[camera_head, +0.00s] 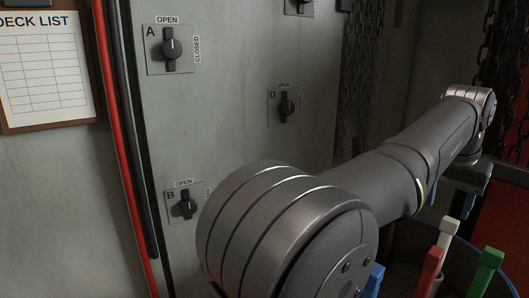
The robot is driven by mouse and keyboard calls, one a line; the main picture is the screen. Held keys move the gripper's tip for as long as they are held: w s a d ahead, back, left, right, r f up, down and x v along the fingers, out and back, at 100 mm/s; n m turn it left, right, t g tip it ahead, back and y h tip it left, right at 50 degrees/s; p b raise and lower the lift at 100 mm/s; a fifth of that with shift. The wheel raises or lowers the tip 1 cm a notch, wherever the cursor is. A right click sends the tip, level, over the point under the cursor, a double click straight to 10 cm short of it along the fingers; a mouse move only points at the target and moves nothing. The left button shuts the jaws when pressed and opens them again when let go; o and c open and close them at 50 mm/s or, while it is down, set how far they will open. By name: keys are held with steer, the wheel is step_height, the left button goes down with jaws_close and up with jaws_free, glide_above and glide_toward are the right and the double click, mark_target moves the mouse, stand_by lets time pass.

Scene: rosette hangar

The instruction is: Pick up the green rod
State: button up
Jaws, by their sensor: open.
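The green rod (486,270) stands at the lower right with several other coloured rods in a dark round container (460,258). It leans, with its wider green top up. Its lower part is cut off by the bottom of the picture. My gripper (462,198) points down at the end of my arm, above and behind the rods and left of the green rod's top. It is open. It is small and dark here, and its fingers are hard to make out. It is apart from the green rod.
A red rod (430,272), a white rod (446,236) and a blue rod (374,280) stand near the green one. A grey panel with black knobs (172,48) fills the left. Chains (484,55) hang at the right. A red pipe (118,130) runs down the left.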

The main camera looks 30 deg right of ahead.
mark_target(436, 251)
steer(key=x, duration=1.7)
steer(key=shift+s+a, duration=0.1)
step_height(436, 251, up, 12)
